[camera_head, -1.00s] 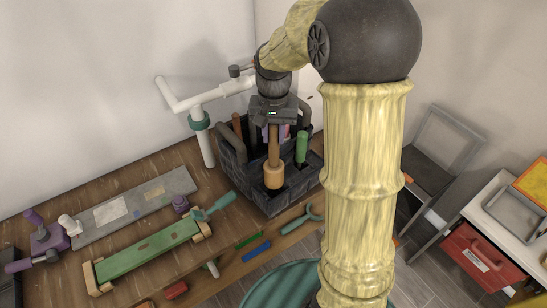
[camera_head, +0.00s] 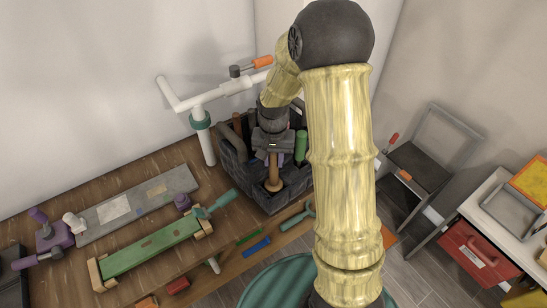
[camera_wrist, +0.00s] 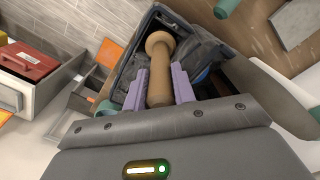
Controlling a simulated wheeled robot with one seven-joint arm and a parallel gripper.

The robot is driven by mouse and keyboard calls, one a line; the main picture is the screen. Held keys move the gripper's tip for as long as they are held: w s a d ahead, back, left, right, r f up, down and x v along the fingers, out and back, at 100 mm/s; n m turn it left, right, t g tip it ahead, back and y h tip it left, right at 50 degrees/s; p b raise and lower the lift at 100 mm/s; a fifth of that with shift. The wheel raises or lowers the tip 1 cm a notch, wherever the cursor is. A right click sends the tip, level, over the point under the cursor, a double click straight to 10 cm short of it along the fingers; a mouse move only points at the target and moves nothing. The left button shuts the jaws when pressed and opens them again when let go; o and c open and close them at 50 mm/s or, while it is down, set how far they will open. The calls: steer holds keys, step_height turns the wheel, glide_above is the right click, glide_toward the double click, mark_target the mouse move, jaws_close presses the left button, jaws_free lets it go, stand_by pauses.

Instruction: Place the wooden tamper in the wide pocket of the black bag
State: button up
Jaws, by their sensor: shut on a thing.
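The wooden tamper (camera_head: 273,177) points down from my gripper (camera_head: 276,157) into the black bag (camera_head: 236,176). In the wrist view the tamper (camera_wrist: 160,68) lies between the two purple fingers of my gripper (camera_wrist: 160,88), which are shut on its shaft. Its round wide end is away from the gripper. The black bag (camera_wrist: 122,78) surrounds it in that view. In the head view the tamper's lower end shows at the bag's front part; I cannot tell whether it touches the pocket floor. My arm hides part of the bag's right side.
A green-handled tool (camera_head: 301,146) stands in the bag to the right of the tamper. The bag sits at the right end of the wooden bench (camera_head: 135,178), near a white pipe stand (camera_head: 205,140). A green board (camera_head: 148,250) and a grey plate (camera_head: 138,206) lie to the left.

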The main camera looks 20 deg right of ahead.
steer(key=shift+f, duration=0.15)
steer(key=shift+f, duration=0.2)
steer(key=o, duration=1)
steer(key=shift+r, duration=0.1)
step_height(320, 180, up, 12)
steer(key=shift+r+b, duration=0.1)
steer(key=shift+b, duration=1.1)
